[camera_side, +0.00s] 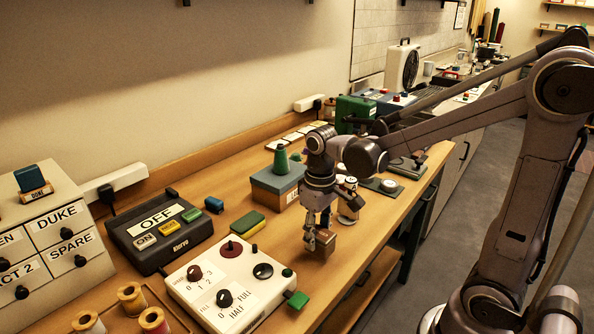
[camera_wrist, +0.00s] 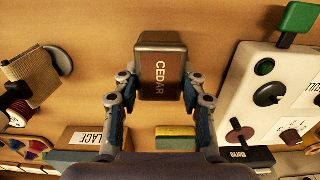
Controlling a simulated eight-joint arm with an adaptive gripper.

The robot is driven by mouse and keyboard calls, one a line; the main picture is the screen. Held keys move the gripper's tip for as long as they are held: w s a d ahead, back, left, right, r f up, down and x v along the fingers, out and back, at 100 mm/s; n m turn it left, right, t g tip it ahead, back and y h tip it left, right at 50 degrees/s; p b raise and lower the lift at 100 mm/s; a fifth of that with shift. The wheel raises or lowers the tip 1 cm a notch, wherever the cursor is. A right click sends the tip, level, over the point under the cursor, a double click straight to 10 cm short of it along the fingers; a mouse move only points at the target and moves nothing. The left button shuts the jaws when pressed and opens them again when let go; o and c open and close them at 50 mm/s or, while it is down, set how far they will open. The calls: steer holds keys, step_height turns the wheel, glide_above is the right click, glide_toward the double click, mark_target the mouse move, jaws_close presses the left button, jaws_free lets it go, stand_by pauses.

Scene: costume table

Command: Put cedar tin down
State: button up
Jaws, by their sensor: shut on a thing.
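The cedar tin (camera_wrist: 162,68) is a small dark brown box with a "CEDAR" label, seen in the wrist view between my two fingers. My gripper (camera_wrist: 158,90) is shut on it, with one finger on either side. In the side view the tin (camera_side: 324,243) shows as a brown block at the end of my gripper (camera_side: 316,238), low over the front part of the wooden table (camera_side: 375,222). I cannot tell whether its underside touches the tabletop.
The white control box (camera_side: 225,285) with knobs stands left of the tin. A blue-grey box (camera_side: 272,186) with a green cone (camera_side: 281,161) is behind it. A green-and-yellow block (camera_side: 247,224) lies nearby. The table's front edge is close.

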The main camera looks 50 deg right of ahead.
mark_target(320, 234)
steer(key=shift+f, duration=0.95)
steer(key=shift+f, duration=0.1)
steer(key=o, duration=1.2)
steer(key=shift+c, duration=0.2)
step_height(320, 234, up, 12)
steer(key=shift+r, duration=0.1)
steer(key=shift+s+a+f+t, duration=0.2)
steer(key=shift+s+a+t, duration=0.05)
steer(key=shift+s+t, duration=0.25)
steer(key=shift+s+a+f+t, duration=0.4)
steer(key=shift+s+f+t, duration=0.25)
steer(key=shift+t, duration=0.4)
steer(key=shift+s+a+f+t, duration=0.4)
steer(key=shift+s+f+t, duration=0.25)
steer(key=shift+t, duration=0.35)
steer(key=shift+s+a+f+t, duration=0.45)
steer(key=shift+f+t, duration=0.25)
steer(key=shift+t, duration=0.35)
